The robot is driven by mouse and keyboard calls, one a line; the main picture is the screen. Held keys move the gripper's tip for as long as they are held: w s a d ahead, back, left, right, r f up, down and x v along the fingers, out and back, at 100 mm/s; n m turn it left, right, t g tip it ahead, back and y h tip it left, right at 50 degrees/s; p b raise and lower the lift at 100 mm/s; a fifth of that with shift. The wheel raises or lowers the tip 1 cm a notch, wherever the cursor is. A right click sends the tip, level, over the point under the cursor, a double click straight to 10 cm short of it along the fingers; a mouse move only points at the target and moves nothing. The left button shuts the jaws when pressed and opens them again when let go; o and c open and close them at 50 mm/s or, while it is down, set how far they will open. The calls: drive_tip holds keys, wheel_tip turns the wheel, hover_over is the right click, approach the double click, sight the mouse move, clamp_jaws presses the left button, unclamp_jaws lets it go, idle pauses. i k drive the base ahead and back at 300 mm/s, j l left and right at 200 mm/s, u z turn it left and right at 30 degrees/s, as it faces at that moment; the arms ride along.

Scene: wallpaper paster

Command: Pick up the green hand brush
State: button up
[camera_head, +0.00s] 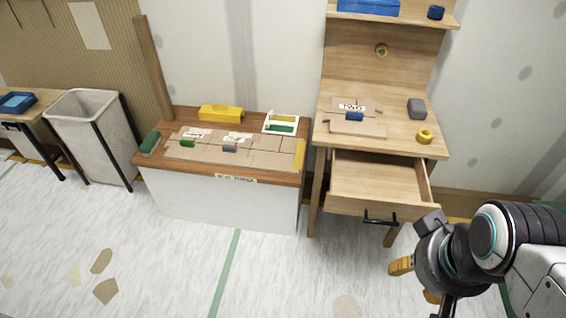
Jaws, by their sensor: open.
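Several green things are on the low bench (285,178) at centre-left, and I cannot tell for sure which is the hand brush. A dark green oblong piece (149,143) lies at the bench's left end. Another green piece (281,128) lies in a white tray (268,120) at the back right of the bench. My gripper (416,282) is at the lower right, open, with orange fingertips partly hidden by its body. It is well away from the bench and touches none of these.
A wooden desk (390,103) with an open drawer (378,183) stands right of the bench, near my arm. A yellow block (221,113) and a grey piece (230,148) are on the bench. A pale bin (88,135) stands to the left.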

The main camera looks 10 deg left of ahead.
sight(152, 140)
drive_tip(key=u, duration=1.55)
